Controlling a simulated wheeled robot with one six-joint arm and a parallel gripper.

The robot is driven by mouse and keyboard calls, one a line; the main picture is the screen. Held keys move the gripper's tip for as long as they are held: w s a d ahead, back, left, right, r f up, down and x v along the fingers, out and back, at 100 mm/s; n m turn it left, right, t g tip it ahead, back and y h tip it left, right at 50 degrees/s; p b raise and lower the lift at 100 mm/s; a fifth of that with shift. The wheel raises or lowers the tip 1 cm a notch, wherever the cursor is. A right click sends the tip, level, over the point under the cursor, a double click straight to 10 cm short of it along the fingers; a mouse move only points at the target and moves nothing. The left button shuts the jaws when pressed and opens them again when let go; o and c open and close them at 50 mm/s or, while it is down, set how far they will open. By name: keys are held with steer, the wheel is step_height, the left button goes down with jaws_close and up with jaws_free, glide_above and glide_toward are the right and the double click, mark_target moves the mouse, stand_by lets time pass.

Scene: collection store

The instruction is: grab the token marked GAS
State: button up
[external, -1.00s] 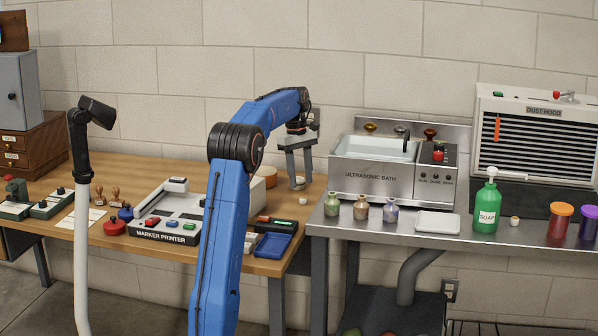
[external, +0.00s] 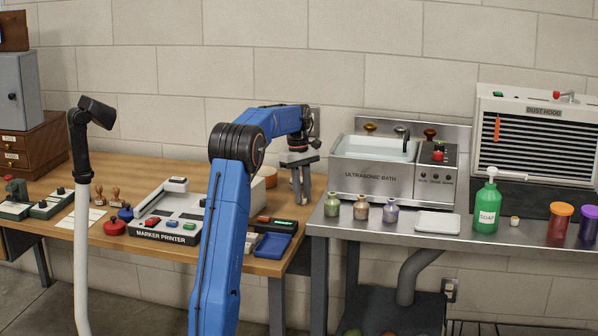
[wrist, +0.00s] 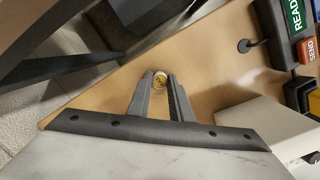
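The marker printer (external: 165,220) and a blue tray (external: 272,246) are left of and in front of my gripper. The steel bench (external: 390,230) with the ultrasonic bath (external: 370,178) stands close on the right. The table's right edge is near.

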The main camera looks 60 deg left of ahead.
jaws_close()
